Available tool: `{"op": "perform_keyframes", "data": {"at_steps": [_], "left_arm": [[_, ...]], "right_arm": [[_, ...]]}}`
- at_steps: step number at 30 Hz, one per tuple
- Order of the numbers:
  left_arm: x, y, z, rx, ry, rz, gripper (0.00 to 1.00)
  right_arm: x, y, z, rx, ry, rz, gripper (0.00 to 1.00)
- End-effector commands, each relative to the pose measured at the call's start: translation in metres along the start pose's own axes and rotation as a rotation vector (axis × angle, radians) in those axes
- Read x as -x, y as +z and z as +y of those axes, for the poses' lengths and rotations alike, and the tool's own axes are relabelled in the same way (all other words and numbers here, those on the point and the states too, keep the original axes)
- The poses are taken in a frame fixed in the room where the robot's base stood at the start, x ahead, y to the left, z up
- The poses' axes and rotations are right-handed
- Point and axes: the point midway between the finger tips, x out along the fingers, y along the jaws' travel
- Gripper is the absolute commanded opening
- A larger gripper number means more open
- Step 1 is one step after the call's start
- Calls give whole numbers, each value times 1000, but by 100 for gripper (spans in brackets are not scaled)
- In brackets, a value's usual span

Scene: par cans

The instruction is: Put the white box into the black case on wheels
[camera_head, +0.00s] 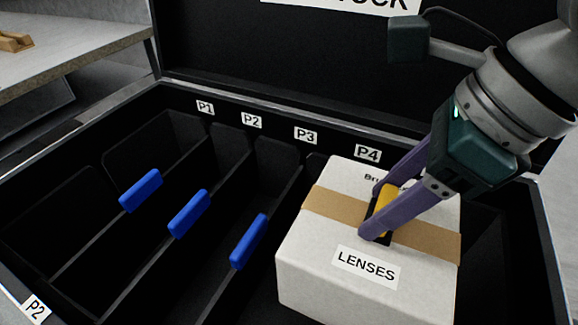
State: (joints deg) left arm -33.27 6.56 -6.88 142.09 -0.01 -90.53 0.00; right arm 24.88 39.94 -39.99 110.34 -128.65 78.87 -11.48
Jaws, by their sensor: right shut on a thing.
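The white box (310,268) has a tan tape band and a label reading LENSES. It is at the right of the black case (180,92), in front of the P4 label. My right gripper (374,232), with purple fingers, comes in from the upper right and is shut on a yellow and black piece (385,202) on top of the box. The box looks upright, at or above the case's right part. I cannot tell whether its bottom touches the case floor. My left gripper is not in view, and the case's wheels are not in view.
Dark dividers (150,285) with blue tabs (188,215) split the case's left part into narrow slots marked P1 to P3, which look empty. The case's open lid (290,70) rises behind. A grey shelf (75,45) with a wooden piece (14,41) stands at the upper left.

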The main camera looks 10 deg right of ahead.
Motion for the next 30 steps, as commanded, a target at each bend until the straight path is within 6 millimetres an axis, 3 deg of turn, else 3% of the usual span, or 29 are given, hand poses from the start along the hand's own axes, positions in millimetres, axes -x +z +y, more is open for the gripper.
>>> {"op": "perform_keyframes", "data": {"at_steps": [15,23,30], "left_arm": [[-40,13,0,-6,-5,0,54],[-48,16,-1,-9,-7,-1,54],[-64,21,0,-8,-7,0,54]], "right_arm": [[-122,-51,1,0,3,1,0],[-145,-60,0,2,1,0,0],[-178,-74,0,1,1,0,0]]}}
